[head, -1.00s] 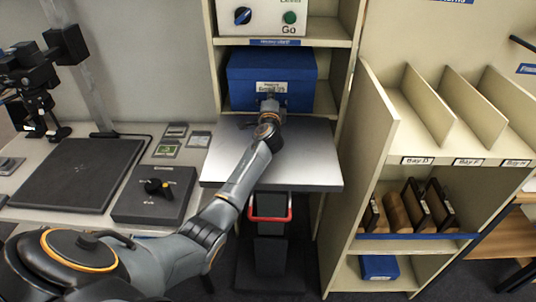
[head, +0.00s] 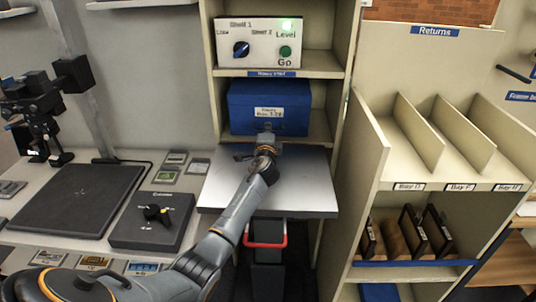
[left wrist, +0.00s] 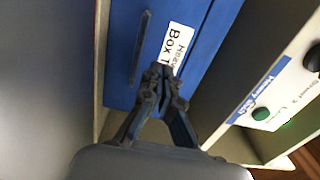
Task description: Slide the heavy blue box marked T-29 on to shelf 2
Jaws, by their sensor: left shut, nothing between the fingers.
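The blue box (head: 245,108) with a white label sits in the open bay of the cream shelf unit, above and behind the grey lift platform (head: 305,185). The label shows "Heavy" and "Box T" in the left wrist view (left wrist: 205,60); the rest of its text is hidden or too small there. My left gripper (head: 267,130) is shut and empty, its fingertips at the box front by the label. They look to be touching it in the left wrist view (left wrist: 160,72), though exact contact is hard to tell. My right gripper is not in view.
A control panel (head: 262,53) with a blue knob, a green Go button and a lit green Level lamp stands on the shelf above. A bench (head: 60,215) with a black mat is left. A cream rack (head: 360,160) with bays is right.

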